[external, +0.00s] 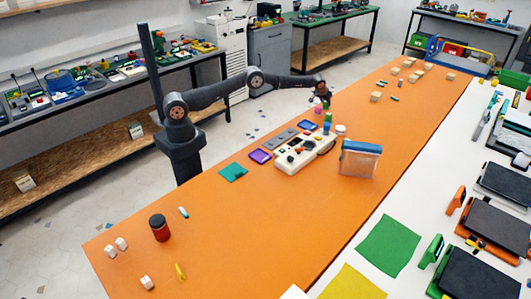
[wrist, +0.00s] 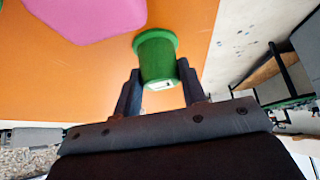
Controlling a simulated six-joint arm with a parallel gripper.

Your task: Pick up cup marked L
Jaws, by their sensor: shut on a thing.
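My gripper (wrist: 158,72) is shut on a green cup (wrist: 157,55), with one dark finger on each side of it. The cup's wider rim points away from the palm. A small white patch with a dark mark shows on its near end; I cannot read the letter. In the external view my gripper (external: 322,94) is at the far-left edge of the orange table, and the green cup there is small and partly hidden. A pink object (wrist: 85,15) lies on the table at the upper left of the wrist view, apart from the cup.
On the orange table (external: 230,225), a white control box (external: 305,151), a clear blue-lidded container (external: 359,158) and a small blue-and-green stack (external: 327,122) stand near my gripper. Several beige blocks lie farther back. The table's middle front is mostly clear.

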